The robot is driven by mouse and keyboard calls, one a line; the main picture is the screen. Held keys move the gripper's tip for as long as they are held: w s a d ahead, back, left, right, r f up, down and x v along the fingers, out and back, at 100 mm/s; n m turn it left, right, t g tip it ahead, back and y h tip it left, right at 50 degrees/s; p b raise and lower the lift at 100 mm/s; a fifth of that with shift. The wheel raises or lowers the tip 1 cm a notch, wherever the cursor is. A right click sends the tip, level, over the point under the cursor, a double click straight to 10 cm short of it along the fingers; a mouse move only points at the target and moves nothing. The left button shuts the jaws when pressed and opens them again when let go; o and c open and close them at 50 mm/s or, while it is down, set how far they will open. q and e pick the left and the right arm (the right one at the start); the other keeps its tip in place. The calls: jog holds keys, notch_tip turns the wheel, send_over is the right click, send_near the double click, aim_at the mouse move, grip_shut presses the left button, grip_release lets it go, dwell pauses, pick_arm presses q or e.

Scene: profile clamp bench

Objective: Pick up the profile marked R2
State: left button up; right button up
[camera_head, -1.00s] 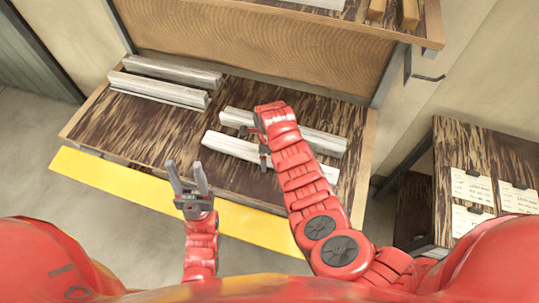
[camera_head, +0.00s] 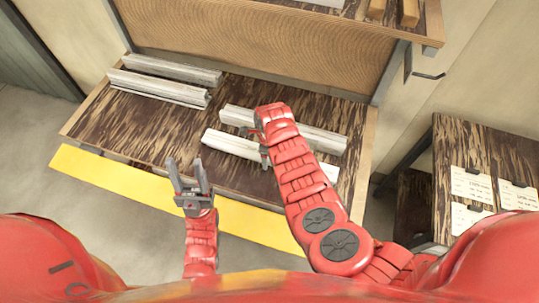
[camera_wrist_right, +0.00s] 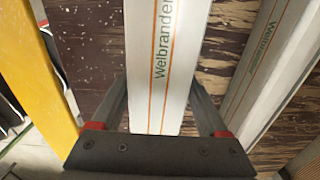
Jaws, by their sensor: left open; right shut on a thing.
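Two pale grey profiles lie on the right part of the dark wooden bench, a front profile (camera_head: 228,144) and a back profile (camera_head: 322,139). My right gripper (camera_head: 265,152) is shut on the front profile, partly hiding it. In the right wrist view this profile (camera_wrist_right: 172,50) runs between the two fingers and bears orange lines and the print "Welbranden"; the back profile (camera_wrist_right: 275,75) is beside it, apart. I cannot read an R2 mark. Whether the held profile touches the bench is unclear. My left gripper (camera_head: 186,166) is open and empty near the front edge.
Two more profiles (camera_head: 165,82) lie at the bench's back left. A yellow strip (camera_head: 120,182) runs along the front edge. A shelf (camera_head: 330,22) overhangs the back. A side table with paper labels (camera_head: 471,184) stands at right. The bench's left front (camera_head: 125,125) is clear.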

grip_shut()
jog(key=shift+r, duration=0.1)
